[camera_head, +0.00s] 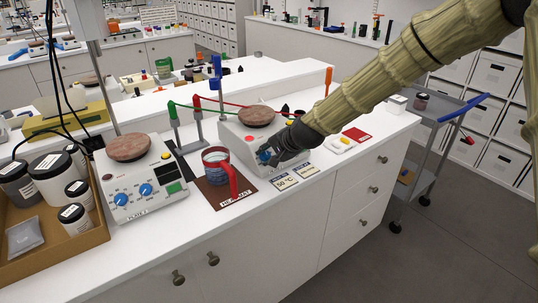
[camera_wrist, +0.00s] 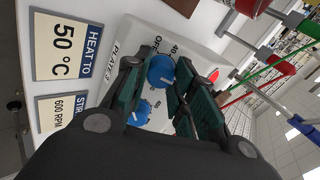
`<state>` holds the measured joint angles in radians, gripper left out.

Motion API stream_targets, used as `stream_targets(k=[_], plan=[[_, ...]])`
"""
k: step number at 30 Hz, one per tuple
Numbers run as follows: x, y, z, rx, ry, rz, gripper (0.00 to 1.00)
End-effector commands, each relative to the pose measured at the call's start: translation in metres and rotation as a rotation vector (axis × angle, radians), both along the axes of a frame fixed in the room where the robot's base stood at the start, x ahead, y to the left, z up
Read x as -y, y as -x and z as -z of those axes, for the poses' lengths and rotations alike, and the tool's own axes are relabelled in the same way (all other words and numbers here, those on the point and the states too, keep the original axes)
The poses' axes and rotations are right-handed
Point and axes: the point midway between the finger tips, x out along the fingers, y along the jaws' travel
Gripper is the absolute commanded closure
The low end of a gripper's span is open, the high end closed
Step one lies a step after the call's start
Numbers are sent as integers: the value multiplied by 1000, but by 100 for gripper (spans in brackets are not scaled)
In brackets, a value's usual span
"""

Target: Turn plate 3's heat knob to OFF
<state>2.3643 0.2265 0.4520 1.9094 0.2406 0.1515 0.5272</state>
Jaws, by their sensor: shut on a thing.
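Plate 3 (camera_head: 229,131) is a white hotplate with a round reddish-brown top (camera_head: 257,117), at mid-counter. In the wrist view its PLATE 3 label (camera_wrist: 117,57) shows beside two blue knobs. The blue heat knob (camera_wrist: 160,71), with OFF and 40 printed around it, sits between my fingertips. Part of it shows in the head view (camera_head: 264,155). My gripper (camera_head: 276,154) reaches in from the right and is shut on that knob; its dark green fingers (camera_wrist: 157,76) flank it. The second blue knob (camera_wrist: 139,113) is partly covered by a finger. The exact knob setting is hard to read.
Cards reading 50 °C (camera_wrist: 66,46) and 600 RPM (camera_wrist: 61,109) lie in front of plate 3. Another hotplate (camera_head: 137,185) and a jar tray (camera_head: 92,238) are further left.

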Motion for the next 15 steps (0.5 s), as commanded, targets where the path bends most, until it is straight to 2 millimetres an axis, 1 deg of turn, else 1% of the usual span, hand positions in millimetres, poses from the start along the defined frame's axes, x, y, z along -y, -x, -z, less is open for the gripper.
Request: stream_targets(k=[15], plan=[[0,0,0,207,286,-342,98]])
